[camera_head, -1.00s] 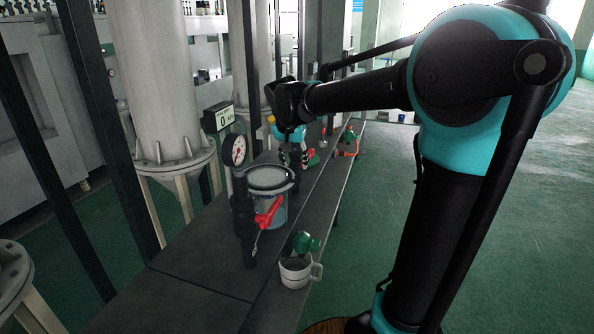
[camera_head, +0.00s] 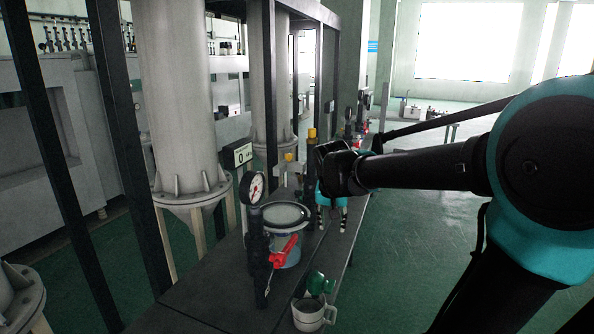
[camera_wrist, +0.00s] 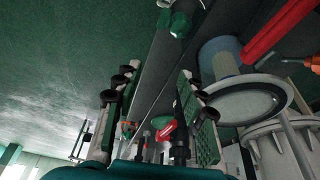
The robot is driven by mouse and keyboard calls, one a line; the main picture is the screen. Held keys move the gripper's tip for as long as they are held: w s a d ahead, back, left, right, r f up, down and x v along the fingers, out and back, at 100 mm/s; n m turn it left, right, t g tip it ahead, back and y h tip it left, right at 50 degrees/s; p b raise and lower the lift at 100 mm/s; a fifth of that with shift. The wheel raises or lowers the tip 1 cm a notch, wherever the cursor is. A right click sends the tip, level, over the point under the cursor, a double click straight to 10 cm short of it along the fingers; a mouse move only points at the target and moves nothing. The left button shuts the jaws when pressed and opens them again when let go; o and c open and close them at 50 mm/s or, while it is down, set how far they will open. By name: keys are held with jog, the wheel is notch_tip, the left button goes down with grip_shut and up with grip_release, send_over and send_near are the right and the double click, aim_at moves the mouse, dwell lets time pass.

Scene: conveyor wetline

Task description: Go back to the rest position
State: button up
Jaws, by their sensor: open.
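My gripper (camera_head: 332,215) is open and empty in the head view, fingers pointing down, above the bench just right of the lidded bucket. In the wrist view its two green-padded fingers (camera_wrist: 158,112) stand apart with nothing held between them. My wrist and forearm reach in from the right and hide part of the bench behind them.
The dark bench (camera_head: 205,292) carries a pressure gauge (camera_head: 253,187), a red-handled valve (camera_head: 284,252), the bucket (camera_head: 284,215) and a white mug (camera_head: 309,315) with a green item. A digital display (camera_head: 238,156) stands behind. Green floor right of the bench is open.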

jog(key=s+d+f+n, duration=0.1)
jog(key=s+d+f, duration=0.1)
jog(key=s+f, duration=0.3)
jog(key=s+d+f+n, duration=0.1)
jog(key=s+d+f, duration=0.2)
jog(key=s+f, duration=0.3)
jog(key=s+d+f+n+y, duration=0.1)
jog(key=s+d+f, duration=0.1)
jog(key=s+f, duration=0.3)
jog(key=shift+s+d+f, duration=0.25)
jog(key=shift+s+d, duration=0.15)
jog(key=shift+s, duration=0.15)
jog(key=shift+s, duration=0.1)
